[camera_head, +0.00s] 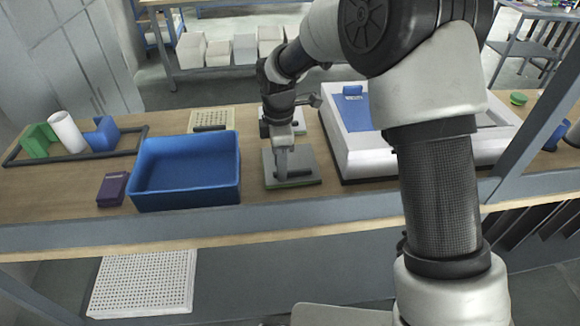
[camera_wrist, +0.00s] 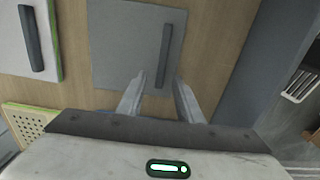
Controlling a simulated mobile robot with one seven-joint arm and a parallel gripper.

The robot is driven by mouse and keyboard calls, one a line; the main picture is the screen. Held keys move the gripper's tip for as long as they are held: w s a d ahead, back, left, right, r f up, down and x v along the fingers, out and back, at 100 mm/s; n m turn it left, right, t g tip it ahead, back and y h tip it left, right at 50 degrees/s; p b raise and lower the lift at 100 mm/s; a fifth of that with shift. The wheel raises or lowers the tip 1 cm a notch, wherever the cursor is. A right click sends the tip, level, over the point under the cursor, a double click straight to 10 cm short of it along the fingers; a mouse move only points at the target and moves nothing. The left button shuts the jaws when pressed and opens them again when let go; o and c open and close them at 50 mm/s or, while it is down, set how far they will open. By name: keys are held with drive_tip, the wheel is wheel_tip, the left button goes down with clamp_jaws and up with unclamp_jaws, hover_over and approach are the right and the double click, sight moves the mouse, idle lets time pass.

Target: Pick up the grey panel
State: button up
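The grey panel (camera_head: 274,158) is a flat square plate lying on the wooden worktop, near its front edge. A dark bar handle (camera_wrist: 166,50) stands on the panel, towards its front side. In the wrist view the panel (camera_wrist: 122,42) fills the upper middle. My gripper (camera_head: 282,168) points down over the panel. In the wrist view my gripper's fingers (camera_wrist: 161,80) are apart, one to each side of the handle's near end. They hold nothing. I cannot tell their exact height above the panel.
A second panel (camera_wrist: 55,40) with a handle and green edge lies behind it. A blue bin (camera_head: 186,200) stands left, with a purple box (camera_head: 112,189) beside it. A white machine (camera_head: 350,160) stands right. A perforated panel (camera_head: 226,117) lies behind the bin.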

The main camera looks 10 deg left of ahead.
drive_tip(key=shift+f, duration=0.55)
clamp_jaws()
